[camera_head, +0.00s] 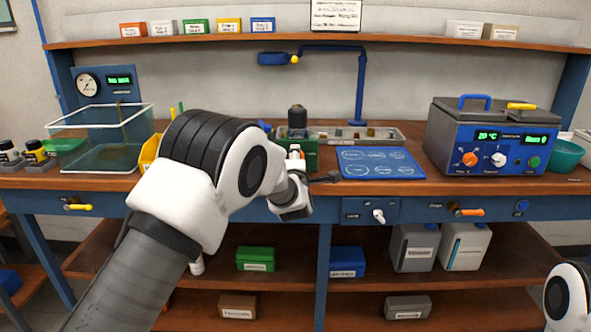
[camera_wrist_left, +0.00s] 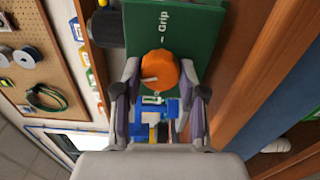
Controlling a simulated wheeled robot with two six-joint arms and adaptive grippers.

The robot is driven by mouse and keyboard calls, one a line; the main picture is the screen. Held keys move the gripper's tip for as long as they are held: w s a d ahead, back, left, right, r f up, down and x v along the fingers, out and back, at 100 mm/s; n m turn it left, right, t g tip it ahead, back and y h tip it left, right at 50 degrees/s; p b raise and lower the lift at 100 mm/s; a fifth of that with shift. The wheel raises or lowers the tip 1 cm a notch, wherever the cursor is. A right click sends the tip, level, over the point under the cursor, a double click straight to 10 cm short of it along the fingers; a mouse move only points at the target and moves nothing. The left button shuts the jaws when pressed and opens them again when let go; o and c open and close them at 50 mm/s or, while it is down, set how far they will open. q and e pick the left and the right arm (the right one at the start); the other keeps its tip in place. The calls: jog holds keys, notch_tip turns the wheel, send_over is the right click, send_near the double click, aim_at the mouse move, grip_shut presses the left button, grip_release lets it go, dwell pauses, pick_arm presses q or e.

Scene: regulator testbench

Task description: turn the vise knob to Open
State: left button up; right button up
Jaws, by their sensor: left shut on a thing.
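The vise is a green block (camera_head: 312,160) on the bench in the head view, largely hidden behind my left arm. In the left wrist view its green face (camera_wrist_left: 195,55) carries the word "Grip" above an orange knob (camera_wrist_left: 160,68). A pale pointer mark on the knob points left in that view, not at "Grip". Small lettering below the knob is too small to read. My left gripper (camera_wrist_left: 160,80) is shut on the knob, one finger on each side. My right gripper is out of view.
A blue marked plate (camera_head: 378,163) lies right of the vise, with a water bath (camera_head: 490,140) farther right. A clear tank (camera_head: 100,140) stands at left. Drawer fronts with a white knob (camera_head: 379,215) run below the bench edge.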

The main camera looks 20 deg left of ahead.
pick_arm(q)
jog(key=n+b, duration=0.4)
jog(key=b, duration=0.2)
jog(key=n+b, duration=0.5)
jog(key=f+n+b, duration=0.1)
jog(key=n+b, duration=0.3)
jog(key=b, duration=0.2)
jog(key=shift+d+b, duration=0.15)
jog(key=shift+b, duration=0.15)
jog(key=shift+r+n+b, duration=0.3)
jog(key=shift+n+b, duration=0.9)
jog(key=o, duration=1.1)
jog(key=shift+o, duration=0.2)
jog(key=v, duration=1.2)
